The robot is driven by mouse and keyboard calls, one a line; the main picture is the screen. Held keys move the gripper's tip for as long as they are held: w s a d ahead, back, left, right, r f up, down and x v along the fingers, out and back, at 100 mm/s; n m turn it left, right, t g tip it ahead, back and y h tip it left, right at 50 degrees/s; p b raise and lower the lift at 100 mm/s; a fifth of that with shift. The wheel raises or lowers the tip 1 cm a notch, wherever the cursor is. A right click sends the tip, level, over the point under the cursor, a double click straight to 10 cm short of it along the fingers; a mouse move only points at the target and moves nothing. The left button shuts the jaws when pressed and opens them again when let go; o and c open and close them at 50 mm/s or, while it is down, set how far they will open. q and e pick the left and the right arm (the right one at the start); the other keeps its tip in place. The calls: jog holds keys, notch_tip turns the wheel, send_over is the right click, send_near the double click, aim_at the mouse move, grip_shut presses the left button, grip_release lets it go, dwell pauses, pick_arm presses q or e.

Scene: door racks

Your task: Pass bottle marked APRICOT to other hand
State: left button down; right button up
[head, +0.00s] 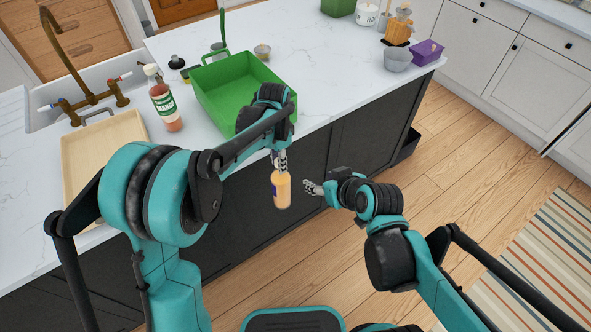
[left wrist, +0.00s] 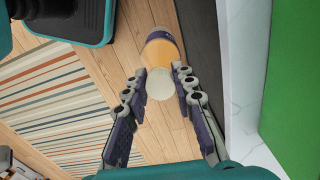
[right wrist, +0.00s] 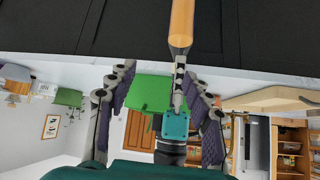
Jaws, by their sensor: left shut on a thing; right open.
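The bottle (head: 281,190) is orange with a pale top and a dark band. I cannot read its label. My left gripper (head: 281,158) is shut on its upper part and holds it in the air in front of the counter. The bottle also shows between the fingers in the left wrist view (left wrist: 161,52). My right gripper (head: 309,188) is open and empty, a short gap to the right of the bottle. In the right wrist view the bottle (right wrist: 182,22) is beyond the open right fingers (right wrist: 160,88), with my left gripper behind it.
The white counter (head: 320,60) holds a green bin (head: 215,85), a reddish bottle with a green label (head: 165,105), a wooden tray (head: 100,155), a grey pot (head: 397,60) and a purple box (head: 427,52). Open floor lies in front of the dark cabinets.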

aim_at(277, 163)
jog(key=w+a+f, duration=0.2)
jog(key=w+a, duration=0.1)
jog(key=w, duration=0.1)
jog(key=w+a+f+n+y, duration=0.1)
jog(key=w+a+f, duration=0.2)
jog(key=w+a, duration=0.1)
jog(key=w+a+f+n+t+y, duration=0.1)
jog(key=w+a+f, duration=0.2)
jog(key=w+a, duration=0.1)
jog(key=shift+w+a, duration=0.1)
jog(key=shift+w, duration=0.15)
dwell(0.3)
jog(key=shift+n+y, duration=0.3)
grip_shut()
pick_arm(q)
jog(key=c, duration=1.2)
grip_release()
jog(key=shift+d, duration=0.1)
pick_arm(e)
jog(key=shift+s+a, duration=0.1)
pick_arm(q)
jog(key=shift+o, duration=0.2)
jog(key=shift+r, duration=0.15)
